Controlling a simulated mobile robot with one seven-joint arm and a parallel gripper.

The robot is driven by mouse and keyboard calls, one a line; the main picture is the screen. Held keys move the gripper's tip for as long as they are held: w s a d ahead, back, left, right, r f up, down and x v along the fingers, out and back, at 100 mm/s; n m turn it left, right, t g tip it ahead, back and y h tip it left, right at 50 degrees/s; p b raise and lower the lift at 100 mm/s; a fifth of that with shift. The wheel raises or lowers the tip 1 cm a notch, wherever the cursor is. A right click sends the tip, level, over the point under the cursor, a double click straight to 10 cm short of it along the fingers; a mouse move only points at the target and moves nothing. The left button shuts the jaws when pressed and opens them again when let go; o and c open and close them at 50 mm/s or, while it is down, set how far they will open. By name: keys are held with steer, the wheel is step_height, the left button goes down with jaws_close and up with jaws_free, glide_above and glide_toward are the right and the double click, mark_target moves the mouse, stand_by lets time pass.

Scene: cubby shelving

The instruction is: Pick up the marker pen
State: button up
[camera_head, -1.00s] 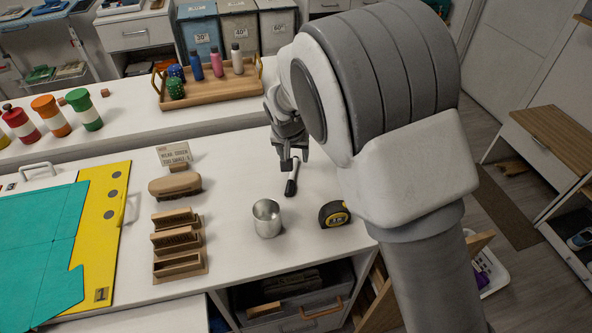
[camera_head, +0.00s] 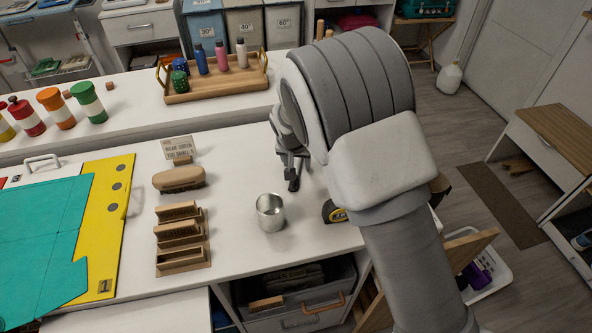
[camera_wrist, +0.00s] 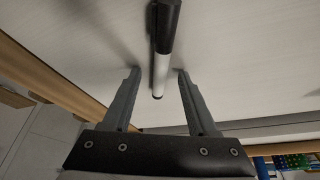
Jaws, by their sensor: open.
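The marker pen (camera_wrist: 164,40) is white with a black cap and lies on the white counter. In the wrist view it runs from the top edge down to between my fingers. My gripper (camera_wrist: 155,78) is open, with one finger on each side of the pen's white end and a gap on both sides. In the head view my gripper (camera_head: 293,168) is low over the counter. The pen's dark end (camera_head: 294,185) shows just below the fingers, and the rest is hidden by my gripper.
A metal cup (camera_head: 270,212) stands in front of my gripper. A tape measure (camera_head: 334,212) lies to its right, partly hidden by my arm. A wooden brush (camera_head: 179,178) and a wooden block holder (camera_head: 181,257) are to the left. A tray with bottles (camera_head: 215,88) stands behind.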

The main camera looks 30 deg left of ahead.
steer(key=shift+f, duration=0.2)
jaws_close()
steer(key=shift+r, duration=0.25)
stand_by(0.3)
